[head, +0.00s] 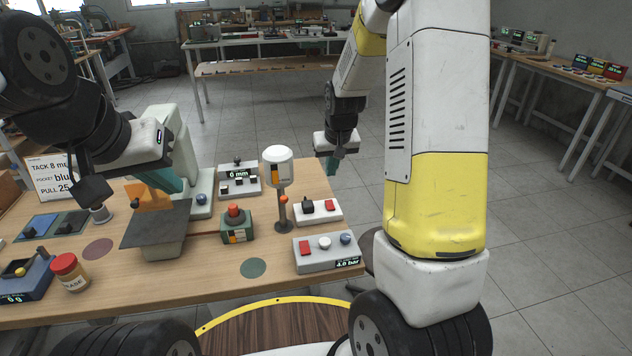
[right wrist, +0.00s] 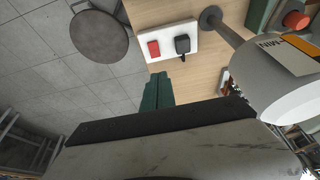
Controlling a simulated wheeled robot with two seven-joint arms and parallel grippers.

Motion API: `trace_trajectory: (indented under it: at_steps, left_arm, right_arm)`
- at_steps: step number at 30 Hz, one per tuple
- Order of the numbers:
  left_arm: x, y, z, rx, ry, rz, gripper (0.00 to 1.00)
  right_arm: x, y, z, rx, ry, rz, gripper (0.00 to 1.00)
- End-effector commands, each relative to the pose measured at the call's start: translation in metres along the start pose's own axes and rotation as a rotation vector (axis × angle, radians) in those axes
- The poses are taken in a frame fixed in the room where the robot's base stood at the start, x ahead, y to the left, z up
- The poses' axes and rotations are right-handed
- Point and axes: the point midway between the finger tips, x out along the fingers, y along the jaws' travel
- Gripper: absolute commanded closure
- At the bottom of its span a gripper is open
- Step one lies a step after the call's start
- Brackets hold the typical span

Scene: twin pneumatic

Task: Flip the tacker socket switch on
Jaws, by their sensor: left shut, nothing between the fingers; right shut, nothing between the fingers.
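The socket (head: 328,217) is a white block near the table's right edge, with a red rocker switch (head: 296,208) and a black plug (head: 308,206) in it. In the right wrist view the red switch (right wrist: 154,49) is at the left of the socket's face and the black plug (right wrist: 182,45) is to its right. I cannot tell which way the rocker is tipped. My right gripper (head: 332,170) is shut and empty, beyond the socket and apart from it. Its closed green fingertips (right wrist: 158,80) show below the switch. My left gripper (head: 168,184) is shut and empty above the table's left part.
A regulator box (head: 325,259) reading 4.0 bar stands in front of the socket. A green box (head: 236,229) with a red button stands further left.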

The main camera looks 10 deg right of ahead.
Motion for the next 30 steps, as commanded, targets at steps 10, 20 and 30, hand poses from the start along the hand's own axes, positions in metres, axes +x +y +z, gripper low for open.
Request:
trace_trajectory:
  at_steps: [10,20,30]
  left_arm:
    - [0.0,0.0,0.0,0.0,0.0,0.0,1.0]
    - [0.0,0.0,0.0,0.0,0.0,0.0,1.0]
    - [0.0,0.0,0.0,0.0,0.0,0.0,1.0]
  right_arm:
    - [0.046,0.0,0.002,0.001,-0.006,0.0,1.0]
    - [0.113,0.0,0.001,0.001,-0.003,0.0,1.0]
    - [0.139,0.0,0.0,0.0,0.0,-0.001,1.0]
